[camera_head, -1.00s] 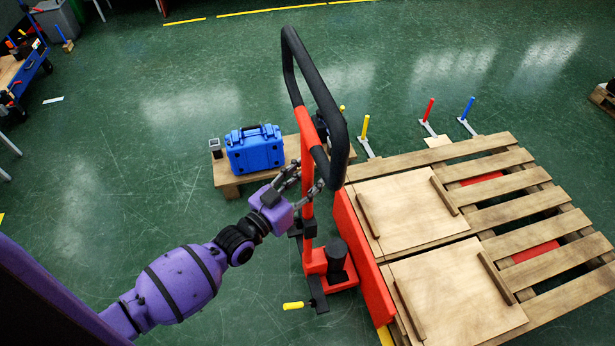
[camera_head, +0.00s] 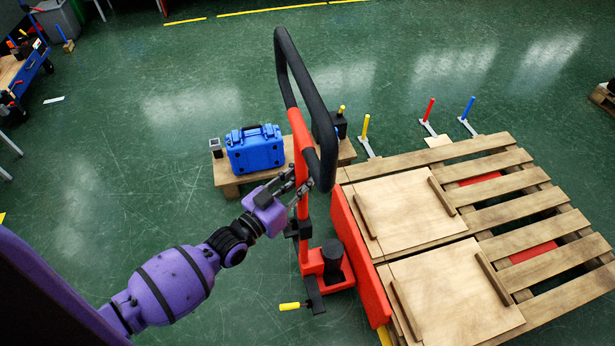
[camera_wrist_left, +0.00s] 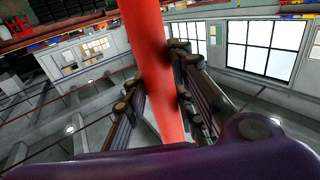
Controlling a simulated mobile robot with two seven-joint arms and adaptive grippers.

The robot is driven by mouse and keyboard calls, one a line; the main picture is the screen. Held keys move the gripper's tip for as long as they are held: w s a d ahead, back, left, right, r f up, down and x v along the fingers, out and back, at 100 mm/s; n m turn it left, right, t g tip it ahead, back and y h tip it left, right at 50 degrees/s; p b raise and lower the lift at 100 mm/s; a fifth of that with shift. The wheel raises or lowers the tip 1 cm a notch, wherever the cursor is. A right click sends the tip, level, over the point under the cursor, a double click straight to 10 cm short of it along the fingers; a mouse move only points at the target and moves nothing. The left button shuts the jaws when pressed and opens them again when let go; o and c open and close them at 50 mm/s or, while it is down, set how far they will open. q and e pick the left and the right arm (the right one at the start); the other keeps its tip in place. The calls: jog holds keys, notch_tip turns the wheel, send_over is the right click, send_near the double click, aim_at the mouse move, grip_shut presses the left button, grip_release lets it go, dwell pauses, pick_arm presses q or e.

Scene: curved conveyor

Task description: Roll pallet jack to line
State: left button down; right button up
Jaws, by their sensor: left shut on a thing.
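The red pallet jack stands with its red mast (camera_head: 302,160) topped by a black loop handle (camera_head: 304,88). Its forks run under a wooden pallet (camera_head: 508,218); red shows between the slats. My left gripper (camera_head: 297,187) is shut on the red mast, below the handle. In the left wrist view the red mast (camera_wrist_left: 152,60) passes between the fingers of my left gripper (camera_wrist_left: 160,105). Two wooden panels with battens lie on the pallet. A line on the floor near the jack is mostly hidden. My right gripper does not show.
A blue case (camera_head: 255,149) sits on a low wooden platform (camera_head: 228,184) behind the mast. Yellow, red and blue upright posts (camera_head: 366,127) stand behind the pallet. A blue cart (camera_head: 30,70) is at the far left.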

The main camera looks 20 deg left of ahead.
pick_arm(q)
jog(key=shift+s+a, duration=0.15)
jog(key=c, duration=1.7)
grip_release()
jog(key=shift+o, duration=1.2)
jog(key=v, duration=1.1)
jog(key=shift+s, duration=0.4)
